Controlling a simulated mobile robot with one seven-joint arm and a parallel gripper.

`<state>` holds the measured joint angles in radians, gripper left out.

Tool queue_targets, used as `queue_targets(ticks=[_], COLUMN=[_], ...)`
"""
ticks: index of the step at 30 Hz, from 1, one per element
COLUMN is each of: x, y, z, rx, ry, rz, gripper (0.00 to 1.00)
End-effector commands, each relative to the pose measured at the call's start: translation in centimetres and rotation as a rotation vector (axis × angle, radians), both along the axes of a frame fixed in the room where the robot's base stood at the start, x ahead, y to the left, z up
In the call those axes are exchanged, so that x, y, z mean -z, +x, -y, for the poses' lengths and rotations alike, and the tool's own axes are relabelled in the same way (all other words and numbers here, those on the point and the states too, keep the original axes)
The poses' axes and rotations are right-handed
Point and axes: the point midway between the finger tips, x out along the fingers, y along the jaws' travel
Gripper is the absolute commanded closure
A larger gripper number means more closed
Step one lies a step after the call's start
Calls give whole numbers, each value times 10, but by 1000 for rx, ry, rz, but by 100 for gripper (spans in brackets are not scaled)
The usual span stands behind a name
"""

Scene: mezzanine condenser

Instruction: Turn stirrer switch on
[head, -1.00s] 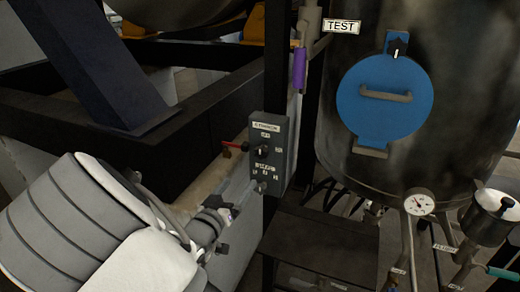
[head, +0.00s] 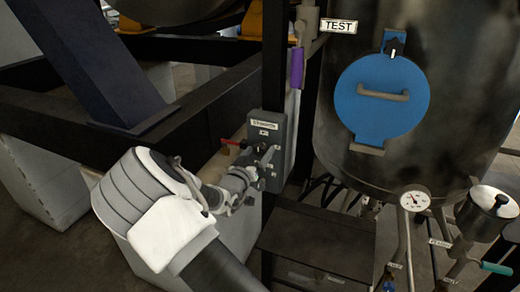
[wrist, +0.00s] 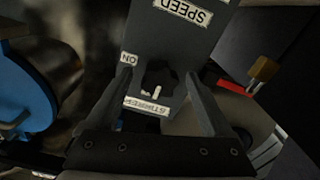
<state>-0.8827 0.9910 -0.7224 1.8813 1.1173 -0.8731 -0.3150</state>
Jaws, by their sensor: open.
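The stirrer switch is a black rotary knob (wrist: 158,76) on a grey control box (head: 284,133). In the wrist view the box appears upside down, with an ON label left of the knob, the STIRRER label below and the SPEED label above. The knob's white pointer faces down toward the STIRRER label, away from ON. My gripper (wrist: 163,80) is open, its two fingers on either side of the knob, with gaps visible. In the head view my gripper (head: 262,166) is in front of the box and hides much of its lower face.
A red-handled valve (head: 235,144) is close to the left of the box. A dark tank (head: 465,100) with a blue hatch (head: 350,105) stands to the right. A purple-handled lever (head: 297,68) hangs above. A dark ledge (head: 320,240) lies below the box.

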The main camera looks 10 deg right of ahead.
Motion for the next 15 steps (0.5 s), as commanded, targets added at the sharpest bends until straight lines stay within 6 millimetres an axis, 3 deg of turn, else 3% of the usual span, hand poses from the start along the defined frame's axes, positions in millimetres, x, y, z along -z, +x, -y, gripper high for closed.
queue_targets(ticks=[4,13,15], x=[0,0,0], y=[10,12,12], z=[6,8,8], rx=[0,0,0], ry=[-1,-1,-1], rz=[-1,-1,-1], gripper=[15,15,24])
